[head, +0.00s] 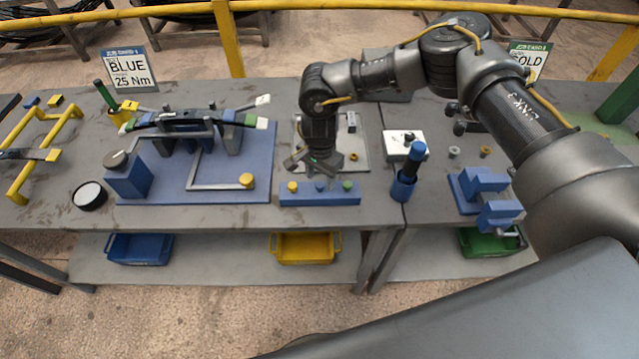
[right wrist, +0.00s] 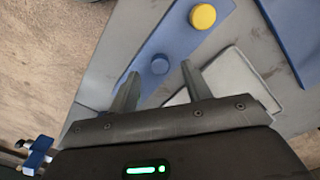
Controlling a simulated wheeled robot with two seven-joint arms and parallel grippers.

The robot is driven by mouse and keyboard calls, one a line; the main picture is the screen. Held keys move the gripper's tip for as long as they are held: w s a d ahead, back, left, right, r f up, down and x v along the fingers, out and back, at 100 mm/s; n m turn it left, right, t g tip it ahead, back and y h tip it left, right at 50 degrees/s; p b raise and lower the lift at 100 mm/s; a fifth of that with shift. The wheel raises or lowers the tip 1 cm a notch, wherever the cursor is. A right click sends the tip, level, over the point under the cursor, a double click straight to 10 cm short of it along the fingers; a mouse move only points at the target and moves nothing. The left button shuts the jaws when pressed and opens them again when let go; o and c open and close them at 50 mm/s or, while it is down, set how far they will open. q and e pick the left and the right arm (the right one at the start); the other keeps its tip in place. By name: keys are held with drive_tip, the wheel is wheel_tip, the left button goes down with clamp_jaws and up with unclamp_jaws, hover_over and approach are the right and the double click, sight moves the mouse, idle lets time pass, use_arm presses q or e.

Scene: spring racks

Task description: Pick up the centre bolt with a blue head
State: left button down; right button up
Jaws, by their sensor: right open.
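A blue rack (head: 318,199) lies near the front edge of the table. It bears a yellow-headed bolt (head: 292,187) at its left and a green-headed bolt (head: 346,186) at its right. The centre bolt with a blue head (right wrist: 160,64) shows in the right wrist view, beside the yellow-headed bolt (right wrist: 203,16). In the head view my right gripper (head: 315,168) hangs over the rack's middle and largely hides the centre bolt. In the right wrist view its open fingers (right wrist: 160,70) appear on either side of the blue head, with nothing gripped. My left gripper is not in view.
A grey tray (head: 357,140) lies just behind the rack. A blue fixture plate (head: 262,160) with a bent bar is close on the left. A blue holder (head: 403,188) with an upright blue-topped tool stands to the right.

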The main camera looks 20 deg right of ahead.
sight(320, 191)
drive_tip(key=shift+f, duration=1.2)
drive_tip(key=c, duration=0.9)
drive_tip(key=shift+c, duration=0.2)
